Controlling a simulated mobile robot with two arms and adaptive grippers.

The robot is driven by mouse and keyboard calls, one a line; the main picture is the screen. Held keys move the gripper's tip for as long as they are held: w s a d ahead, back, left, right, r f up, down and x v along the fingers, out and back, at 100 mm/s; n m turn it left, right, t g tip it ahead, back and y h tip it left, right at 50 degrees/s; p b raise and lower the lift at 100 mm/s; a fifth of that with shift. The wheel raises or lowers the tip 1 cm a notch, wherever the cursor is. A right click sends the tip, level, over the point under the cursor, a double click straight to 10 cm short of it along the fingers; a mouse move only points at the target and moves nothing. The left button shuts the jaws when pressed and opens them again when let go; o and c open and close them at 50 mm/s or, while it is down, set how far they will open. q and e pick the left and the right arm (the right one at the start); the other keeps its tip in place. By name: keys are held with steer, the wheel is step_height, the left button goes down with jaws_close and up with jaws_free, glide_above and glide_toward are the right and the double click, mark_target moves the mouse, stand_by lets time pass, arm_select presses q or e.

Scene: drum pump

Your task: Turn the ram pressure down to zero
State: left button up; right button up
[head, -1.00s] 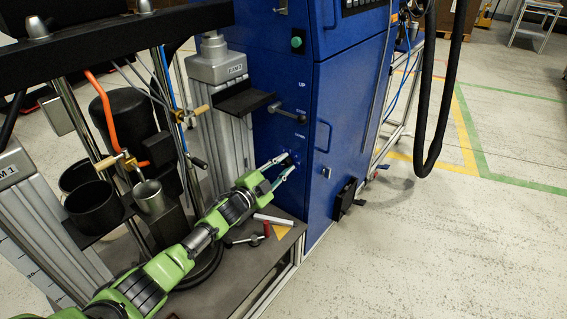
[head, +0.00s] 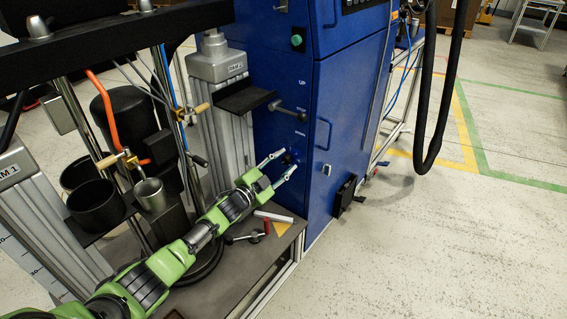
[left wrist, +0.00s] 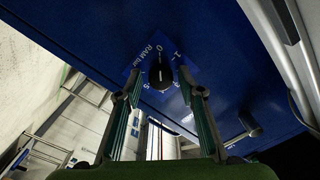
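The ram pressure knob (left wrist: 160,74) is black and sits on a blue dial plate (left wrist: 137,76) marked "RAM bar" with numbers around it. A pale line on the knob runs roughly up and down in the left wrist view; which number it marks is hard to tell. In the head view the knob (head: 288,158) is small and dark on the blue cabinet front. My left gripper (left wrist: 160,88) is open, one finger on each side of the knob, with gaps visible. In the head view my left gripper (head: 284,162) reaches the cabinet (head: 345,110) low down. My right gripper is not in view.
A lever (head: 288,111) sticks out of the cabinet above the knob, near a black shelf (head: 243,100) on the ram column. A clamp tool (head: 246,238) and a white marker-like item (head: 273,217) lie on the grey base plate below my arm. The floor at right is clear.

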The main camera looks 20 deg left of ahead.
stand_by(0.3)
arm_select(q)
steer(key=v, duration=0.7)
steer(key=shift+s, duration=0.25)
